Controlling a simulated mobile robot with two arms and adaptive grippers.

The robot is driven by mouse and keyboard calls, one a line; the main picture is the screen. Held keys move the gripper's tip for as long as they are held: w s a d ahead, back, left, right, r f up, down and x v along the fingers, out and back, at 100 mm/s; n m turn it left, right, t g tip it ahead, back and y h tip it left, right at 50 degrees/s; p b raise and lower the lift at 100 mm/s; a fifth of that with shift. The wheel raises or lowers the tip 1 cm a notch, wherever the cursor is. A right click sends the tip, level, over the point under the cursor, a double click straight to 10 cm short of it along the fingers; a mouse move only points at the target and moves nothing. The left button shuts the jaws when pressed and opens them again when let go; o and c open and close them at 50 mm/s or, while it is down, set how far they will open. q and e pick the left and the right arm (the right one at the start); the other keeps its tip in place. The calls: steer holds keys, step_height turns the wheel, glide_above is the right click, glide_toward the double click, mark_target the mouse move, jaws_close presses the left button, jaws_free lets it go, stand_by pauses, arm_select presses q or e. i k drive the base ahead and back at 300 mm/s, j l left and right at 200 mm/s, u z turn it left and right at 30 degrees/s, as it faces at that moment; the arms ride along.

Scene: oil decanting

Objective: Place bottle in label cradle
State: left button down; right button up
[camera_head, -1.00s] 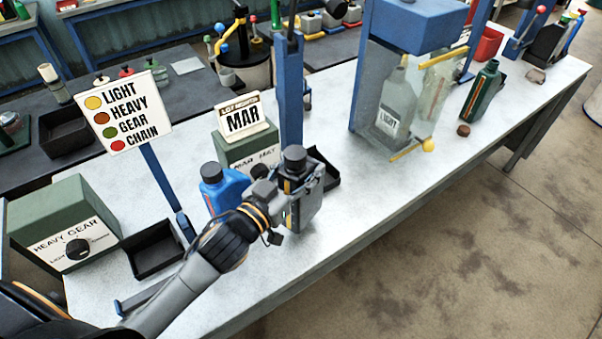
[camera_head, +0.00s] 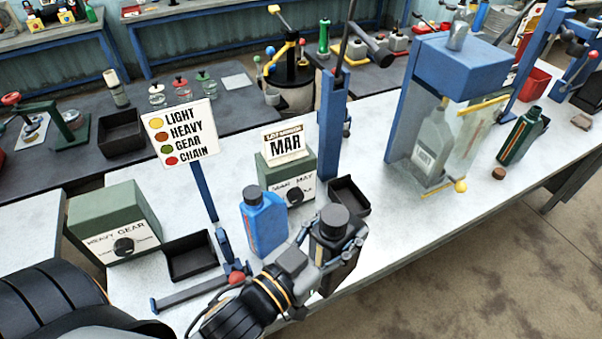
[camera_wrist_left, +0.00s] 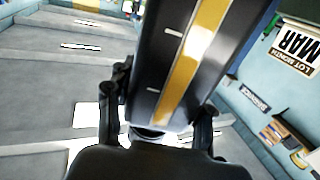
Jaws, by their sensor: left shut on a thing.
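My left gripper (camera_head: 328,246) is shut on a dark bottle (camera_head: 334,262) with a dark cap. The bottle is roughly upright near the bench's front edge, to the right of a blue bottle (camera_head: 264,225). I cannot tell whether its base touches the bench. In the left wrist view, the bottle (camera_wrist_left: 180,70) shows a yellow stripe between the fingers of the left gripper (camera_wrist_left: 160,108). A low blue frame with a red knob (camera_head: 236,279) lies on the bench left of the gripper; I cannot tell whether it is the label cradle. My right gripper is out of view.
Black trays (camera_head: 190,257) and (camera_head: 350,196), a heavy gear box (camera_head: 115,215), a MAR box (camera_head: 287,172) and a sign (camera_head: 184,134) stand nearby. A blue station (camera_head: 462,68) with a clear guard and a green bottle (camera_head: 520,137) are at right.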

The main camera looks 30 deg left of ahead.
mark_target(193, 260)
steer(key=k+j+z, duration=0.1)
steer(key=k+j, duration=0.15)
steer(key=j, duration=0.2)
steer(key=k+j, duration=0.25)
steer(key=j, duration=0.2)
steer(key=k+j+z, duration=0.15)
steer(key=j, duration=0.3)
steer(key=k, duration=0.05)
